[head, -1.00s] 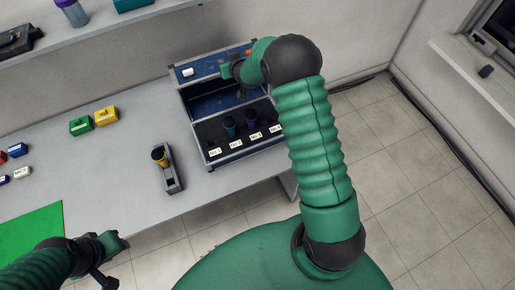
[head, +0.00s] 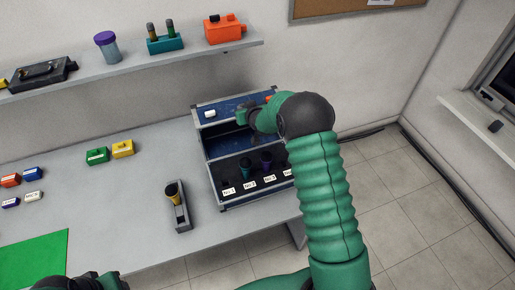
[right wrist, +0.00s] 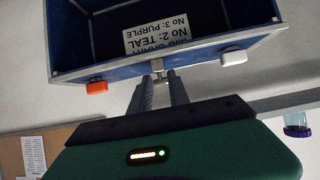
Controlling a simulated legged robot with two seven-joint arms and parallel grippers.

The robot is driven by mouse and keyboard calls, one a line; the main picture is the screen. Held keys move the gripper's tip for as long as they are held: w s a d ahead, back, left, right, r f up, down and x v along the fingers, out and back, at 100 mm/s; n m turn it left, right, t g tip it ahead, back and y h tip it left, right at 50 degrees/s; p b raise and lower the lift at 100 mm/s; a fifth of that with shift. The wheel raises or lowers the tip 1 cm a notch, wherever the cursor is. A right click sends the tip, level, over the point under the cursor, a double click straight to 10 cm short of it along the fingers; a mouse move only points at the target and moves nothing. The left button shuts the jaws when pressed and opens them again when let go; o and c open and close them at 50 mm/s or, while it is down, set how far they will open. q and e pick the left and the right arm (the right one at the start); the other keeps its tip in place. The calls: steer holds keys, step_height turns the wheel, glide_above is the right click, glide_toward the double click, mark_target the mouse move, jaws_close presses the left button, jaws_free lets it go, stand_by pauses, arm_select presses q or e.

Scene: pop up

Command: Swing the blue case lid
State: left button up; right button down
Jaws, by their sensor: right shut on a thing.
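The blue case (head: 228,142) stands open at the back right of the table, with its lid (head: 222,107) raised at the rear. The lid carries a white latch (head: 210,113) and an orange latch; both also show in the right wrist view, white (right wrist: 233,57) and orange (right wrist: 97,87). My right gripper (right wrist: 158,80) is shut on the small tab at the middle of the lid's edge (right wrist: 185,49). In the head view my right gripper (head: 243,119) is partly hidden by its arm. My left gripper (head: 100,281) is cut off at the bottom left, its jaws unclear.
Small coloured boxes (head: 122,149) lie further left. A shelf (head: 150,66) runs above the table.

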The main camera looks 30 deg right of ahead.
steer(key=s+a, duration=0.1)
steer(key=s, duration=0.4)
steer(key=shift+s+a+f, duration=0.25)
steer(key=shift+s+a, duration=0.1)
steer(key=shift+s, duration=0.05)
steer(key=s+a+f+b, duration=0.1)
steer(key=s+b, duration=0.1)
steer(key=s, duration=0.5)
steer(key=shift+s+a+f, duration=0.2)
steer(key=shift+a+f, duration=0.1)
steer(key=shift+f, duration=0.1)
steer(key=shift+f, duration=0.1)
